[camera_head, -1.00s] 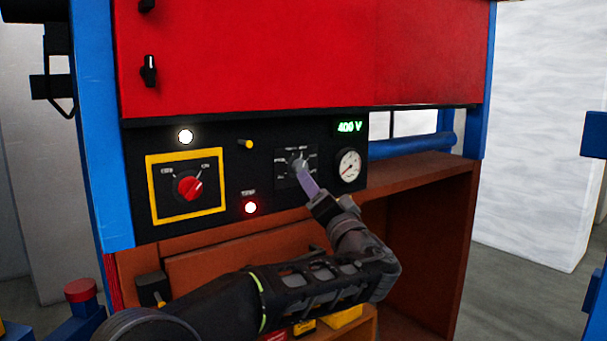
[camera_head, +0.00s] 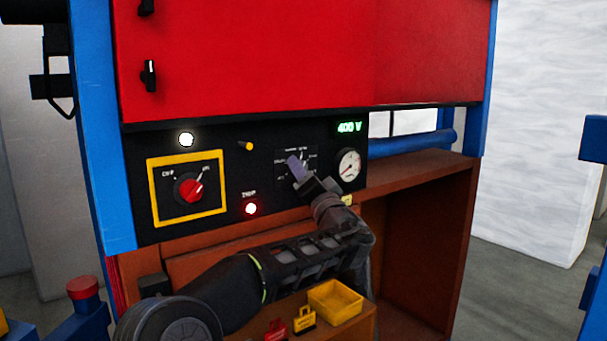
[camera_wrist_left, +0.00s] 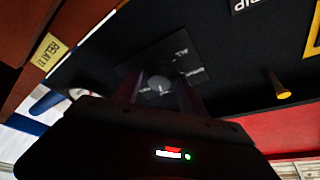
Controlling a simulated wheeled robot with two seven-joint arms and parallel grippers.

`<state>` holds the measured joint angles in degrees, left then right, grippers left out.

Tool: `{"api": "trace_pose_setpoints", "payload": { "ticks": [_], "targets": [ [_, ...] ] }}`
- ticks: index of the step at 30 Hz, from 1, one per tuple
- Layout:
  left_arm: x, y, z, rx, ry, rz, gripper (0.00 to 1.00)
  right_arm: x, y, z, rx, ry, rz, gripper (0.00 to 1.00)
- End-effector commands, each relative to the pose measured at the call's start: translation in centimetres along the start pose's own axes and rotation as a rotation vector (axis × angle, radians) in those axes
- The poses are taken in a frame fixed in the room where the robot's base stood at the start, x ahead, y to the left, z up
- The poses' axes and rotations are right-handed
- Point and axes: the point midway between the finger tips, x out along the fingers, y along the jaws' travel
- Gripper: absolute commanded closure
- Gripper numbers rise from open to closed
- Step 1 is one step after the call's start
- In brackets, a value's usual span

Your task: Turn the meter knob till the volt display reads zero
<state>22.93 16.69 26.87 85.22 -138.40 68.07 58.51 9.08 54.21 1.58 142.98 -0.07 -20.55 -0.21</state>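The meter knob is a round grey knob (camera_wrist_left: 160,85) on a dark square dial plate (camera_head: 311,158) with white labels. In the head view my left gripper (camera_head: 297,168) covers most of the knob. In the left wrist view the two fingers stand on either side of the knob, apart, with a gap showing beside it, so the gripper looks open around it. I cannot tell whether a finger touches it. The volt display (camera_head: 349,128) reads 400 V in green. My right gripper is in neither view.
A round gauge (camera_head: 348,164) sits right of the dial. A red rotary switch (camera_head: 190,187) in a yellow frame, a lit red lamp (camera_head: 250,209), a white lamp (camera_head: 186,139) and a yellow peg (camera_head: 245,145) share the panel. A yellow bin (camera_head: 335,300) stands below my arm.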

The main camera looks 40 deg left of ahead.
Motion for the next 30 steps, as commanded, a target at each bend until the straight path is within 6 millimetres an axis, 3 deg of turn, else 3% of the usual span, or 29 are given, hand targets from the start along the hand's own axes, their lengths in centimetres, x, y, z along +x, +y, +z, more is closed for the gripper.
{"api": "trace_pose_setpoints", "payload": {
  "ticks": [17, 30],
  "targets": [
    [-0.02, -0.01, 0.01, 0.000, 0.000, 0.000, 0.99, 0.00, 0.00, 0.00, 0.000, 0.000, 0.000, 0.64],
    [-0.02, -0.07, 0.08, 0.034, -0.001, 0.013, 1.00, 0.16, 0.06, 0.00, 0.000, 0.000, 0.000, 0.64]
  ]
}}
